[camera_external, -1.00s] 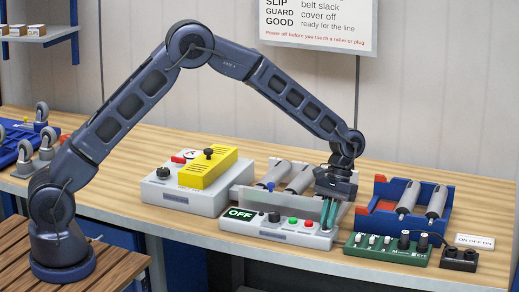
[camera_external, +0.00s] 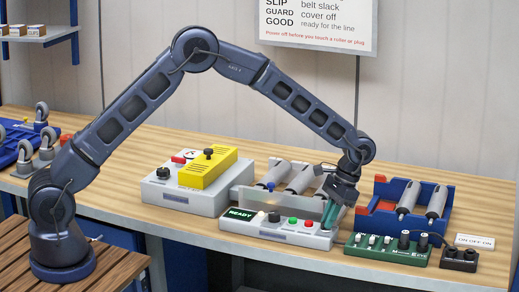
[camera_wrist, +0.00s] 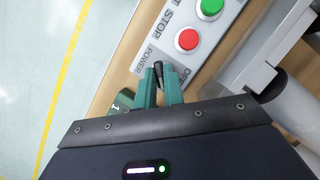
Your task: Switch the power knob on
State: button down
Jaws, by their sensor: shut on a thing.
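The white control panel (camera_external: 262,232) stands at the front of the workbench. In the wrist view, the black power knob (camera_wrist: 159,74) sits between the teal fingertips of my gripper (camera_wrist: 160,82), beside the POWER and OFF lettering. My gripper is shut on the knob. In the external view my gripper (camera_external: 329,214) is tilted at the panel's right end, and its fingers hide the power knob there.
A red button (camera_wrist: 188,40) and a green button (camera_wrist: 210,8) lie close beside the knob. Rollers (camera_external: 301,178) stand behind the panel. A green power strip (camera_external: 388,248) and a blue roller cradle (camera_external: 440,220) are to the right. A grey box with a yellow cover (camera_external: 208,167) is to the left.

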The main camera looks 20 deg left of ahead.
dwell(0.3)
jog(key=c, duration=1.5)
grip_release()
jog(key=v, duration=1)
jog(key=shift+w+r, duration=0.2)
jog(key=shift+r, duration=0.15)
